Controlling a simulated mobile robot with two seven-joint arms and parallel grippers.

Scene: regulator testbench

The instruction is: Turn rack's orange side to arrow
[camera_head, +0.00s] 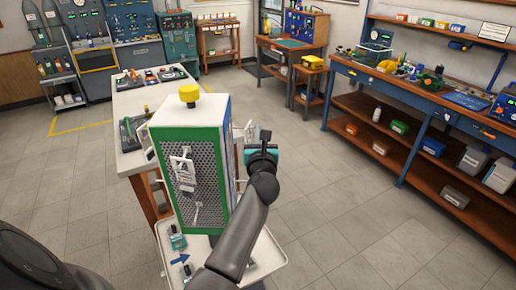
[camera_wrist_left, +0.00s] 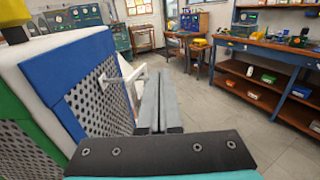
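The rack (camera_head: 190,145) is a tall box with perforated panels, a white top and a yellow knob (camera_head: 189,93). Its green-framed side faces me in the head view, with a white fitting on the panel. Its blue-framed side (camera_wrist_left: 85,62) faces my left gripper in the left wrist view. No orange side shows. A blue arrow (camera_head: 180,259) lies on the white tray (camera_head: 272,258) at the rack's foot. My left gripper (camera_head: 261,137) is beside the rack's right side; its fingers (camera_wrist_left: 158,102) are together with nothing visible between them. My right gripper is out of view.
Small teal-topped items (camera_head: 177,238) sit on the tray near the arrow. A white workbench (camera_head: 130,103) stands behind the rack on the left. A long wooden shelf bench (camera_head: 420,110) stands at right, with open floor between.

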